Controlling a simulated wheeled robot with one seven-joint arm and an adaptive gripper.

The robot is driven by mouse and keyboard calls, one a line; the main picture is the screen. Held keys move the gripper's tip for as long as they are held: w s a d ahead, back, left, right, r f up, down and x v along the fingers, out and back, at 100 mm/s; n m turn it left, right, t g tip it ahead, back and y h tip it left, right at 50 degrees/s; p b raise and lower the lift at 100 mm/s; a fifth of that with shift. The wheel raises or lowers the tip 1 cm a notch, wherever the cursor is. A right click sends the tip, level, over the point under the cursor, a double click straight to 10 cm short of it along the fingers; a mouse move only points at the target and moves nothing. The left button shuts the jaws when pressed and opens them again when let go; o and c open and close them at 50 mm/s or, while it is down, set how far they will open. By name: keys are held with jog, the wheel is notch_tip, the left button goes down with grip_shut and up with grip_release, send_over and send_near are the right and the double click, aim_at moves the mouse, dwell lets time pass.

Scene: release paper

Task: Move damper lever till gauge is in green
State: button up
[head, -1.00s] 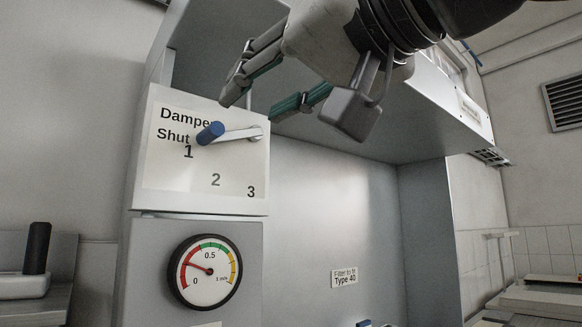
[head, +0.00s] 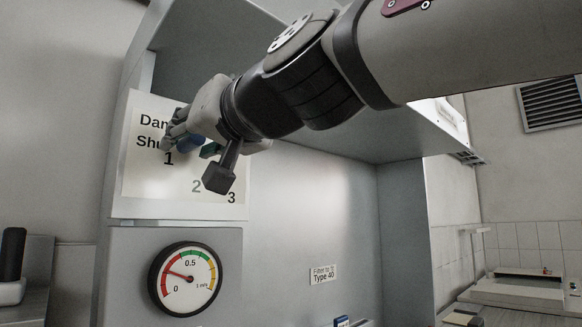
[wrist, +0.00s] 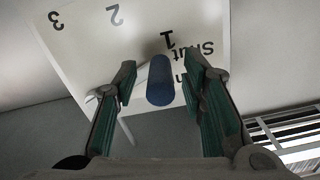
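The damper lever's blue handle (head: 190,143) shows in the head view just below the "Shut" label, near the 1, partly hidden by my gripper (head: 192,140). In the wrist view the blue handle (wrist: 160,82) stands between the two green-padded fingers of my gripper (wrist: 162,95). The fingers are open, with a gap on each side of the handle. The white damper plate (head: 140,195) carries Shut, 1, 2 and 3. The round gauge (head: 186,279) is below it, and its needle points left into the red zone.
A grey hood (head: 310,170) stands to the right of the panel, with a "Type 40" label (head: 323,275) on its back wall. A dark upright object (head: 13,255) stands on a ledge at the far left. The space in front of the gauge is clear.

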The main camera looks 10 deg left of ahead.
jog(key=shift+c, duration=0.6)
grip_shut()
jog(key=b, duration=0.1)
jog(key=f+n+b, duration=0.1)
jog(key=shift+w+d+f+b, duration=0.2)
jog(key=shift+w+b, duration=0.1)
jog(key=shift+b, duration=0.1)
jog(key=n+b, duration=0.1)
jog(key=f+b, duration=0.1)
jog(key=n+b, duration=0.1)
jog(key=b, duration=0.1)
jog(key=shift+w+d+f+n, duration=0.3)
jog(key=shift+w, duration=0.05)
